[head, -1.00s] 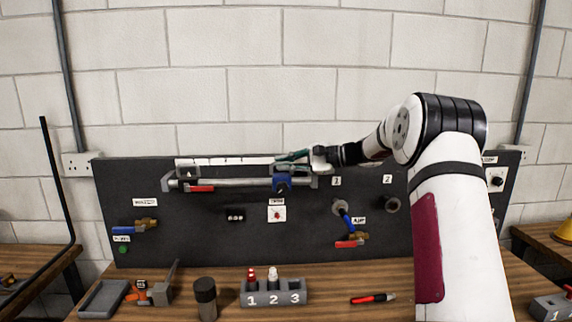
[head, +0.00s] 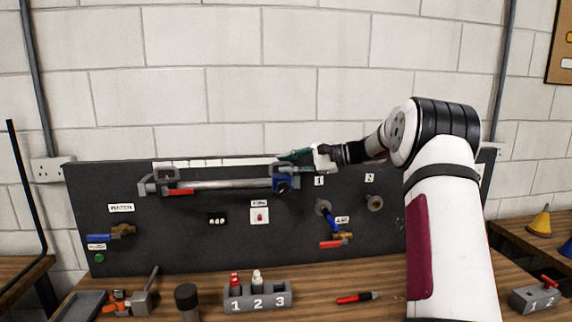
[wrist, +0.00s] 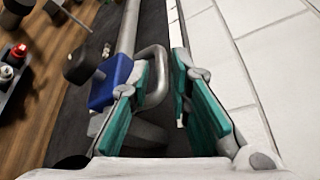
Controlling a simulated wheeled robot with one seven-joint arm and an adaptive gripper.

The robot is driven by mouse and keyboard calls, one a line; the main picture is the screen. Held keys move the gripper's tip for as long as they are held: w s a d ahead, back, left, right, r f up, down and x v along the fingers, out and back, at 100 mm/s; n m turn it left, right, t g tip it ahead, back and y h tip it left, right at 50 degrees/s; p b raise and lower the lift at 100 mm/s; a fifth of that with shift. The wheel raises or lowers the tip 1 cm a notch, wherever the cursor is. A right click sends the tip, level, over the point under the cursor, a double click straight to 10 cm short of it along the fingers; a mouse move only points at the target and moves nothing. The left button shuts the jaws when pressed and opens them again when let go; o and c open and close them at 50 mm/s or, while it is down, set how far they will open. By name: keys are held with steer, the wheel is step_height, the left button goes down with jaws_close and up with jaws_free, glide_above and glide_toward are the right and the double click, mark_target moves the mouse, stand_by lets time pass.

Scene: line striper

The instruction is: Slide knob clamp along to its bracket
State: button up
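The blue knob clamp (head: 282,185) sits on the grey rail (head: 225,184), close against the grey bracket (head: 293,179) at the rail's right end. In the wrist view the clamp's blue body (wrist: 108,86) shows with its black knob (wrist: 81,66) at left. A grey bent bar (wrist: 158,72) loops beside it. My gripper (head: 287,155) is just above the clamp. In the wrist view its two teal fingers (wrist: 163,85) stand apart, with a gap between them. The left finger overlaps the clamp and the loop; whether it touches them I cannot tell.
The dark board (head: 150,255) also carries valves and a blue hose handle (head: 331,221). A numbered holder (head: 258,300) and a black cylinder (head: 187,302) stand on the bench. The wall above the board is clear.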

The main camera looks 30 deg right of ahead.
steer(key=v, duration=1.2)
stand_by(0.4)
steer(key=s+a+n+g+h, duration=0.2)
steer(key=s+a+n+g, duration=0.15)
steer(key=a, duration=0.95)
steer(key=s+a+n+g+h, duration=0.3)
steer(key=s+a, duration=0.2)
steer(key=a, duration=0.7)
steer(key=s+a+f+n+h, duration=0.2)
steer(key=s+n, duration=0.1)
steer(key=s, duration=0.5)
steer(key=s+a+f+n+t+h, duration=0.1)
steer(key=s+a+f+n+h, duration=0.1)
steer(key=s, duration=0.6)
steer(key=s+a+f+n+h, duration=0.2)
steer(key=s+a+n, duration=0.1)
steer(key=s, duration=0.5)
steer(key=shift+f+n, duration=0.3)
steer(key=shift+n, duration=0.05)
